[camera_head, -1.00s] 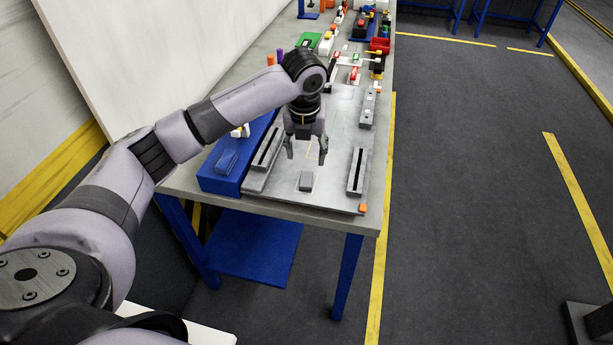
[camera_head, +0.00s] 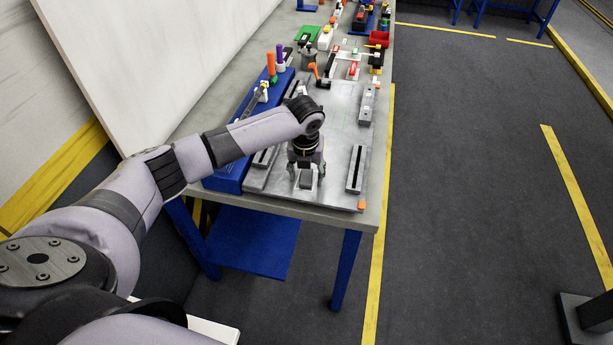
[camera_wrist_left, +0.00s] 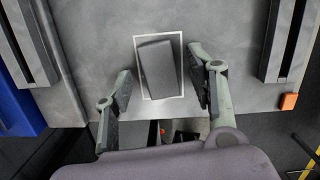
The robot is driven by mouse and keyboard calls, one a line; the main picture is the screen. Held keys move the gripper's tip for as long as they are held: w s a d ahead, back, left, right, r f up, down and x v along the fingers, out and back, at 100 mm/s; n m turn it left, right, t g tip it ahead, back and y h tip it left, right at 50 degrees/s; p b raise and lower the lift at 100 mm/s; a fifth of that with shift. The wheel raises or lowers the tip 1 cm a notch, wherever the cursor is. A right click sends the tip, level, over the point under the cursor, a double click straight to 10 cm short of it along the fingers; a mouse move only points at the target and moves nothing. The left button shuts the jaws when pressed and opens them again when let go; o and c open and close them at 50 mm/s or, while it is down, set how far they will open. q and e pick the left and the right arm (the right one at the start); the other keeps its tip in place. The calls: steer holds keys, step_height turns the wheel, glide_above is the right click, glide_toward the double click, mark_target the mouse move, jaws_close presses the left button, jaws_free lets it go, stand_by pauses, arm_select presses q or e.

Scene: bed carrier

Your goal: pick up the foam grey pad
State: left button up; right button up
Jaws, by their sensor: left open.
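The grey foam pad (camera_head: 306,182) is a small dark block near the front of the metal plate. In the left wrist view the pad (camera_wrist_left: 158,68) lies inside a white rectangular outline, slightly turned within it. My left gripper (camera_head: 307,181) is over the pad, pointing down. In the wrist view the open fingers of my left gripper (camera_wrist_left: 163,90) stand on either side of the pad's near part, with gaps to it. The pad rests on the plate. My right gripper is not in view.
The metal plate (camera_head: 335,130) carries slotted bars on the left (camera_head: 265,157) and right (camera_head: 356,169). An orange block (camera_wrist_left: 289,101) sits at the plate's corner. A blue tool holder (camera_head: 228,172) stands left. Several coloured parts fill the table's far end.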

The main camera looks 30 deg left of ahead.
arm_select(q)
steer(key=shift+c, duration=0.9)
steer(key=c, duration=0.7)
steer(key=shift+o, duration=0.2)
